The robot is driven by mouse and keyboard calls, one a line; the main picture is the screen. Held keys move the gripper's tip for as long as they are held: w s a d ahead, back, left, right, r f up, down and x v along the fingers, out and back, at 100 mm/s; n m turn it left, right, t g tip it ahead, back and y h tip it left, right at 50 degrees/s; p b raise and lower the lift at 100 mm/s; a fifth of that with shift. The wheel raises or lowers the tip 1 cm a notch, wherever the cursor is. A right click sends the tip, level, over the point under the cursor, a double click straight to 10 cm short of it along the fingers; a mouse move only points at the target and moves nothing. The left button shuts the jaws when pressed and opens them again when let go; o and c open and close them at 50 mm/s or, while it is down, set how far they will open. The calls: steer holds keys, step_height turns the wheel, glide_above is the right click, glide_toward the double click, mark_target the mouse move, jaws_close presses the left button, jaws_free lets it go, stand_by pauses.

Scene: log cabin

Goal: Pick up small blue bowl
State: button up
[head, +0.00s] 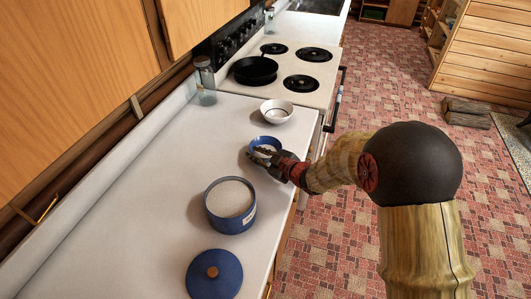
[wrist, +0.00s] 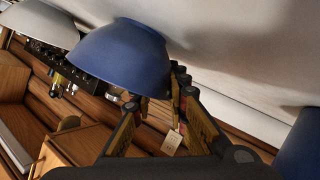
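The small blue bowl (head: 257,141) stands upright on the white counter, between a white bowl and a blue canister. In the wrist view the blue bowl (wrist: 120,55) is large and close, its outer wall facing the camera. My gripper (head: 264,155) is at the bowl's near side, its fingers overlapping the rim in the head view. In the wrist view my gripper (wrist: 160,98) has its two fingers spread apart, with the bowl's rim near the tips. Nothing is clearly clamped; whether a finger touches the bowl cannot be told.
The white bowl (head: 277,112) stands just behind. The blue canister (head: 228,222), filled with something white, and its blue lid (head: 214,275) are nearer on the counter (head: 140,190). A glass jar (head: 205,84) and a stove with a black pan (head: 255,70) are farther back. The counter's left is clear.

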jaws_close()
steer(key=shift+r, duration=0.1)
stand_by(0.4)
steer(key=shift+r, duration=0.55)
step_height(320, 180, up, 2)
steer(key=shift+r+p, duration=0.15)
steer(key=shift+p, duration=0.5)
steer(key=s+d+r+p, duration=0.5)
steer(key=s+d+r, duration=0.3)
steer(key=s, duration=0.3)
steer(key=shift+s+r, duration=0.15)
steer(key=shift+r, duration=0.6)
steer(key=shift+f, duration=0.1)
